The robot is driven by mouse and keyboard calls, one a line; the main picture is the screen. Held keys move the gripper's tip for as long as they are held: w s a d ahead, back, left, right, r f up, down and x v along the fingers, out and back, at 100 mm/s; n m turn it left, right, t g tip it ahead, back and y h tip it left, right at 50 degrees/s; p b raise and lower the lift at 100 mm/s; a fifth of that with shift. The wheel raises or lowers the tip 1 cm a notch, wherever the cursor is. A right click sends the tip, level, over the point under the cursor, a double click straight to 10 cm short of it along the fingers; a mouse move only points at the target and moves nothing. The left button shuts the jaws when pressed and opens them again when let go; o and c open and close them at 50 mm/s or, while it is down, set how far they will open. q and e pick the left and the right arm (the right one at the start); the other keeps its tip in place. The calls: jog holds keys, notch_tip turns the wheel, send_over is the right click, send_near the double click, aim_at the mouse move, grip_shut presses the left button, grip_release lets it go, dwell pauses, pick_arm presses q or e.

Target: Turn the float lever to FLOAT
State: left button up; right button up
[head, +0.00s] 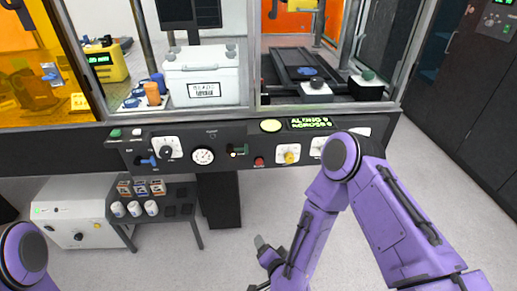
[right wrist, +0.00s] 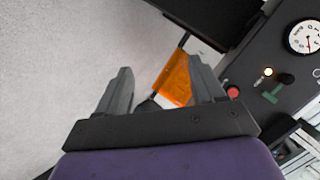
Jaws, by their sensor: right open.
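The dark control panel (head: 120,150) runs along the front of the glass cabinet. On it is a green lever (head: 238,151) between the round gauge (head: 203,156) and a red button (head: 259,162); a blue lever (head: 148,161) sits at the left. The labels are too small to read, so I cannot tell which is the float lever. In the right wrist view, the green lever (right wrist: 281,87) is at the right, beside a lit lamp (right wrist: 268,72). My right gripper (head: 262,265) is open and empty, below and apart from the panel. My left gripper is not in view.
Below at left stand a white cabinet (head: 72,205) and a small dark table (head: 180,205) with cups. The grey floor (head: 400,160) at right is clear.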

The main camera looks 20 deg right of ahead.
jog(key=w+a+r+m+t+h, duration=0.1)
jog(key=w+a+r+m+t, duration=0.2)
jog(key=w+r, duration=0.5)
jog(key=m+t+h+p, duration=0.1)
jog(key=m+t+h, duration=0.2)
jog(key=m, duration=0.3)
send_near(246, 150)
jog(key=p+x, duration=0.2)
jog(key=x, duration=0.6)
jog(key=shift+w+d+f, duration=0.1)
jog(key=shift+w, duration=0.1)
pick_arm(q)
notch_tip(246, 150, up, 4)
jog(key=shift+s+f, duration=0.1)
pick_arm(e)
jog(key=c, duration=1.1)
